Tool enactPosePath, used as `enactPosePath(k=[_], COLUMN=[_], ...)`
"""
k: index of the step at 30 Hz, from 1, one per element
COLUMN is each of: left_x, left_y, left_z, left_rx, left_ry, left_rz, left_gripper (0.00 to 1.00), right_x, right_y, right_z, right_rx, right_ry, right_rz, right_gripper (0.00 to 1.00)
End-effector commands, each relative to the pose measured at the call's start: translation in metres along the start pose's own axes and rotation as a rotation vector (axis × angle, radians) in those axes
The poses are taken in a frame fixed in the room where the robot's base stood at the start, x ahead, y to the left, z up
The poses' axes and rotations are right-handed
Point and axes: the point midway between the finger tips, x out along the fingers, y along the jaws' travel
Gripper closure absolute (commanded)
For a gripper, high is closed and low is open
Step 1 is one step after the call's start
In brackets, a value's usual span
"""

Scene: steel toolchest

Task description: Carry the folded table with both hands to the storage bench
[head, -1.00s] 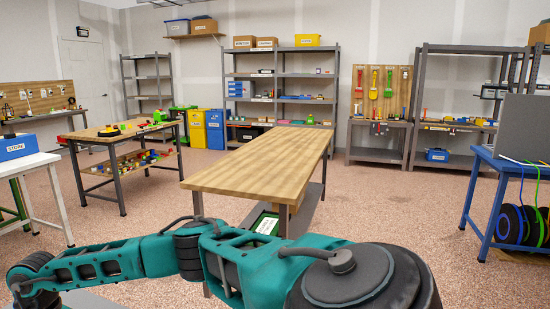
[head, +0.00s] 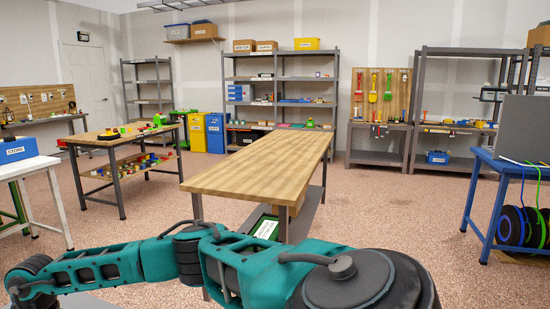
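I cannot make out a folded table in the head view. A long wood-topped bench (head: 262,165) stands in the middle, directly beyond my teal arm. A green-edged item with a white label (head: 265,228) shows low beneath its near end; the label is too small to read. I cannot tell whether this bench is the storage bench. My arm crosses the bottom of the view, but neither gripper shows, so what they hold is hidden.
A wood-topped workbench (head: 112,137) with small parts stands at left, near a white table (head: 28,166) bearing a blue box (head: 17,149). A blue table (head: 510,165) stands at right, with dark spools below. Open speckled floor (head: 395,210) lies between the middle bench and the blue table.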

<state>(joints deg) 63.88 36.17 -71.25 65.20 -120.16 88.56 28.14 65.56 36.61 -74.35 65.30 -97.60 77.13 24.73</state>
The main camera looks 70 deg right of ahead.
Motion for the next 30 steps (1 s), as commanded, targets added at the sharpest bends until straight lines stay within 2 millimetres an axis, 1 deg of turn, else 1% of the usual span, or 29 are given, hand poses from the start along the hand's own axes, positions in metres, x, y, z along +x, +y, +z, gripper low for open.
enactPosePath(k=[1,9,14,15,21,24,30], left_x=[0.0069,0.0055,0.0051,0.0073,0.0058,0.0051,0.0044], left_y=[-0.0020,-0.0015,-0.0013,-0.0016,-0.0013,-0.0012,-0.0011], left_z=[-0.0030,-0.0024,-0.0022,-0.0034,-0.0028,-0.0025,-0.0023], left_rx=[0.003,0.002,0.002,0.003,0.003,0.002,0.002], left_ry=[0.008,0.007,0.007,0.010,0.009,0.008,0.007], left_rz=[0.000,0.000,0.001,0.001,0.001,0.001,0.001], left_gripper=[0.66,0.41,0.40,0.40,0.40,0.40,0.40], right_x=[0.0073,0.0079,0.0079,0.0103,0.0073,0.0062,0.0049], right_y=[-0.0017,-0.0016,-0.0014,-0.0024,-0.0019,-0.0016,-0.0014], right_z=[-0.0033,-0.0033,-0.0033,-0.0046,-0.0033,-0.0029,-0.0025], right_rx=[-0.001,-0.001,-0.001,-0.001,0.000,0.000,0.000], right_ry=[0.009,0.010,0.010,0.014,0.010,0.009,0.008], right_rz=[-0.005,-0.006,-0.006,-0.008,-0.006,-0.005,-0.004], right_gripper=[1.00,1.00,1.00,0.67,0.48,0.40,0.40])
